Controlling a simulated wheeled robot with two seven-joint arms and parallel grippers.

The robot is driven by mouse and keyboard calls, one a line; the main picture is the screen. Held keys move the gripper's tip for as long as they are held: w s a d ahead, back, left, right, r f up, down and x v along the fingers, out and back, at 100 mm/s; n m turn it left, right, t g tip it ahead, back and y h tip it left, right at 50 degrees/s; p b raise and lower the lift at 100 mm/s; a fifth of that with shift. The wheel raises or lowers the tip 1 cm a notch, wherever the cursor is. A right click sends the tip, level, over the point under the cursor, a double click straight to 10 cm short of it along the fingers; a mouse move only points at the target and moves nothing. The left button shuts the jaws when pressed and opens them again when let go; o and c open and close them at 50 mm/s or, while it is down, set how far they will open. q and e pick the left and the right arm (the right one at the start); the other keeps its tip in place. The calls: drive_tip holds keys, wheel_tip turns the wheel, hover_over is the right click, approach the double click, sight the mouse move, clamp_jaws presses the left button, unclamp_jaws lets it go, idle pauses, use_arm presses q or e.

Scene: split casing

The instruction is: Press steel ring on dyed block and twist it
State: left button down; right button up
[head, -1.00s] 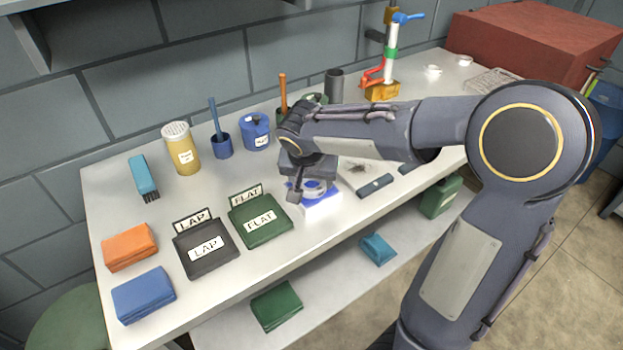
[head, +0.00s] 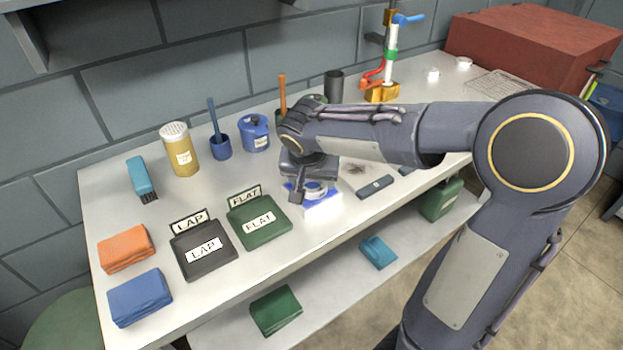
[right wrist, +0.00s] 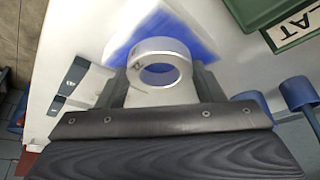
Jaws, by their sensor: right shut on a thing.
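The steel ring (right wrist: 160,48) is a bright, short metal band. It shows in the head view (head: 316,187) low in front of my right gripper (head: 313,192). In the right wrist view, the fingers of my right gripper (right wrist: 160,82) are shut on the ring from both sides. The dyed block (right wrist: 122,42) has a blue top and white sides. It sits near the table's front edge in the head view (head: 323,209). The ring is over the blue top, and blue shows through its hole. I cannot tell for sure whether they touch. My left gripper is not in view.
The green FLAT plate (head: 262,228) and dark LAP plate (head: 220,258) lie left of the block. A dark flat bar (head: 375,187) lies to its right. A blue pot (head: 255,137) and an orange-handled tool (head: 283,90) stand behind. A lower shelf (head: 335,268) runs below.

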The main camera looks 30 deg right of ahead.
drive_tip(key=shift+a+n, duration=0.1)
drive_tip(key=shift+n, duration=0.3)
drive_tip(key=shift+n+t+y, duration=0.3)
drive_tip(key=shift+n+y, duration=0.2)
drive_tip(key=shift+n, duration=0.6)
drive_tip(key=shift+w+f+m, duration=0.1)
drive_tip(key=shift+m, duration=0.4)
drive_tip(key=shift+m+h+b, duration=0.3)
drive_tip(key=shift+m+b, duration=0.2)
drive_tip(key=shift+b, duration=0.05)
drive_tip(key=shift+m, duration=0.3)
wheel_tip(320, 180, up, 7)
drive_tip(key=p, duration=0.5)
